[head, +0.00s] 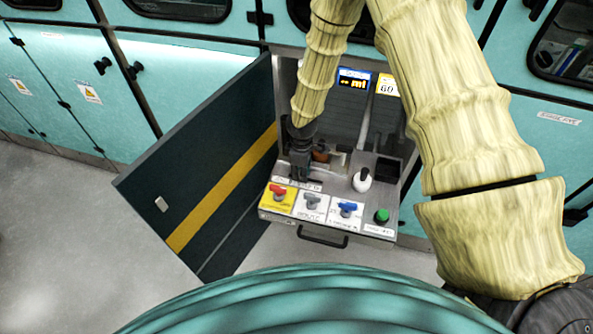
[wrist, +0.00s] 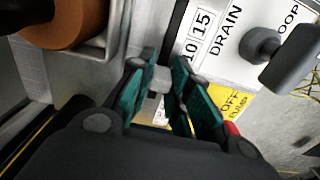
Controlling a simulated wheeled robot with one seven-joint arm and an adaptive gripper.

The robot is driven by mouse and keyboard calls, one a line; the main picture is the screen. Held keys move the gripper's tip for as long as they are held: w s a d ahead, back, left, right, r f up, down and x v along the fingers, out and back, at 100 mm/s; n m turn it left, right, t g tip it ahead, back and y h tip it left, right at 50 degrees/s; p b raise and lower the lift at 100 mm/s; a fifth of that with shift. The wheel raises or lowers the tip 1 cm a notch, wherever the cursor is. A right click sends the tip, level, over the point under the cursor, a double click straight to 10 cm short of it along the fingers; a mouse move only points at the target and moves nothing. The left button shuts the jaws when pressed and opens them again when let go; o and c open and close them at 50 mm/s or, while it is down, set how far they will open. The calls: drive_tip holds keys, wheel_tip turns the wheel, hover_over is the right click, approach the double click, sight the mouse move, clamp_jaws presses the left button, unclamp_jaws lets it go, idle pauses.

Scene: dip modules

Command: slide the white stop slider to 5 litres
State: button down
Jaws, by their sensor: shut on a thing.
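My gripper (head: 300,168) points down over the left part of the steel module panel, just behind the row of valve handles. In the wrist view my gripper (wrist: 161,72) has its teal-padded fingers close together around a small pale block (wrist: 158,82), which looks like the stop slider. The number scale (wrist: 196,36) reads 10 and 15 on its uncovered part; the fingers hide the lower numbers. The scale strip (head: 297,184) also shows in the head view, too small to read. I cannot tell which mark the slider stands at.
Red (head: 278,191), grey (head: 312,201) and blue (head: 347,208) valve handles line the front, with a green button (head: 382,215). A white-topped knob (head: 362,180) stands behind them. An orange-brown round part (wrist: 55,22) is close beside my fingers. An open dark door (head: 205,165) stands left.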

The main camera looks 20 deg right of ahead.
drive_tip(key=c, duration=1.3)
unclamp_jaws()
drive_tip(key=shift+r, duration=0.1)
wheel_tip(320, 180, up, 12)
drive_tip(key=shift+f, duration=0.1)
drive_tip(key=shift+f, duration=0.1)
